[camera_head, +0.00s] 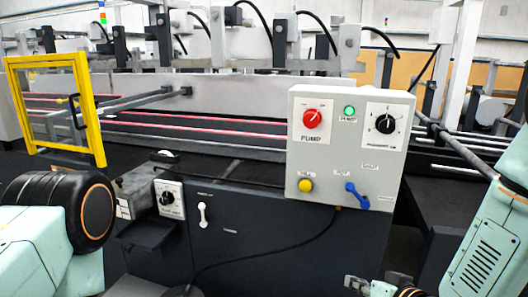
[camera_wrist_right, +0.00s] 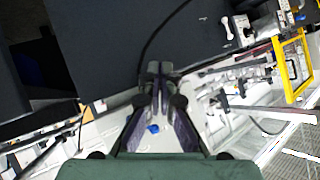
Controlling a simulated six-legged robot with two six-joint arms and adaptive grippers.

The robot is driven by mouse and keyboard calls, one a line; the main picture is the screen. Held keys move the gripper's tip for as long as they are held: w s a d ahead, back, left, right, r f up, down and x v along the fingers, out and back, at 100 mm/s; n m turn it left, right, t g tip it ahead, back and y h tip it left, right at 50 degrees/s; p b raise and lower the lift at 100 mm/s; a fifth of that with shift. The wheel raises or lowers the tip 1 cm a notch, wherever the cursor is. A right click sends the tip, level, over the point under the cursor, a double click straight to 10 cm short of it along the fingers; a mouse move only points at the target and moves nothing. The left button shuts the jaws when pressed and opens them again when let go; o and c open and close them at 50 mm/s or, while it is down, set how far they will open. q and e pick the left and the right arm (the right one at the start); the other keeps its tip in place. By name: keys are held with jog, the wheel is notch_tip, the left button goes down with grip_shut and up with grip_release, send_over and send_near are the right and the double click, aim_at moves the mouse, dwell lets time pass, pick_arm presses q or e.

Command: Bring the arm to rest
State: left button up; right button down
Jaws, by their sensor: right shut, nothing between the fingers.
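My right gripper (camera_head: 358,284) shows at the bottom edge of the head view, in front of the dark cabinet and below the grey control box. In the right wrist view its two fingers (camera_wrist_right: 159,72) are together, with nothing between them. My right arm comes in from the right edge. Only a rounded part of my left arm shows at the lower left. My left gripper is out of view.
The grey control box (camera_head: 347,150) has a red knob (camera_head: 312,119), a black dial (camera_head: 385,124), a yellow button (camera_head: 305,185) and a blue lever (camera_head: 357,196). A yellow-framed guard (camera_head: 90,110) stands at the left. A black cable crosses the dark cabinet (camera_head: 250,235).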

jog(key=s+d+f+g+h, duration=0.1)
jog(key=s+f+g, duration=0.2)
jog(key=s+f, duration=0.3)
jog(key=s+d+f+g+h, duration=0.1)
jog(key=s+f+g, duration=0.3)
jog(key=s, duration=1.1)
jog(key=s+d+f+g+h, duration=0.1)
jog(key=s+f+g, duration=0.3)
jog(key=s+f, duration=0.6)
jog(key=shift+s+d+h, duration=0.3)
jog(key=shift+s+h, duration=0.3)
jog(key=shift+s, duration=0.25)
jog(key=shift+s+d, duration=0.1)
jog(key=shift+s, duration=0.05)
